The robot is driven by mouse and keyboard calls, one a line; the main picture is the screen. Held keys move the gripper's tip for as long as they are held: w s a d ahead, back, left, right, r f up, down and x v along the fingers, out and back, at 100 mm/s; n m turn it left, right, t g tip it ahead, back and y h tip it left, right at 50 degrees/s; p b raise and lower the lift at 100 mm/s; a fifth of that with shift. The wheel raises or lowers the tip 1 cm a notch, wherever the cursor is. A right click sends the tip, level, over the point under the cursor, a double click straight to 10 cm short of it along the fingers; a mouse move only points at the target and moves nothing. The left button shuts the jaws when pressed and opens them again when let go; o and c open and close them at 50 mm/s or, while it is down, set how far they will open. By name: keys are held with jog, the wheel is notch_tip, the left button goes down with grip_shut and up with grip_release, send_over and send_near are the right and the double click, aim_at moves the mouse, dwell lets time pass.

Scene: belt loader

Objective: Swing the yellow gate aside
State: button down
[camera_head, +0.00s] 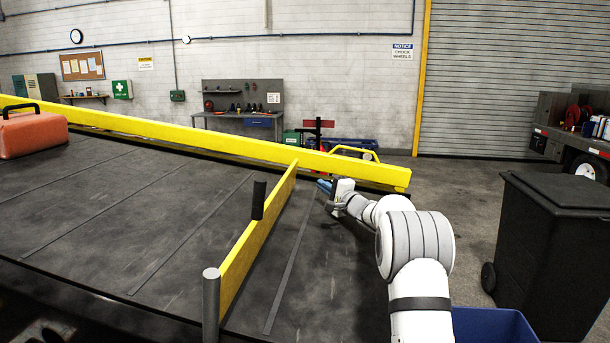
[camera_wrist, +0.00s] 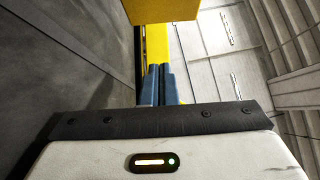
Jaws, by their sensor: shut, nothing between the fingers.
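The yellow gate (camera_head: 254,237) is an upright panel standing across the dark belt. Its near end meets a grey post (camera_head: 211,305), and its far end is close to the yellow side rail. A black upright handle (camera_head: 258,200) stands on the gate's left side. My gripper (camera_head: 322,186) is over the belt, to the right of the gate's far end, pointing left. Its blue fingers (camera_wrist: 160,84) are together and empty in the wrist view. Yellow surfaces (camera_wrist: 155,12) lie just ahead of them; I cannot tell there whether these are gate or rail. Contact is not clear.
The belt (camera_head: 110,205) slopes across the view, with a yellow side rail (camera_head: 200,139) along its far edge. An orange suitcase (camera_head: 33,131) lies on it at far left. A black bin (camera_head: 553,245) and a blue container (camera_head: 490,325) stand at right.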

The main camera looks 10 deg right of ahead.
jog(key=p+x, duration=0.1)
jog(key=x, duration=0.2)
jog(key=shift+w+a+r, duration=0.1)
jog(key=shift+w+r, duration=0.05)
jog(key=shift+w, duration=0.15)
jog(key=a, duration=0.1)
jog(key=w+a+p, duration=0.1)
jog(key=a, duration=0.1)
jog(key=shift+w+a+r, duration=0.1)
jog(key=shift+r, duration=0.15)
jog(key=shift+w+a, duration=0.15)
jog(key=shift+a, duration=0.2)
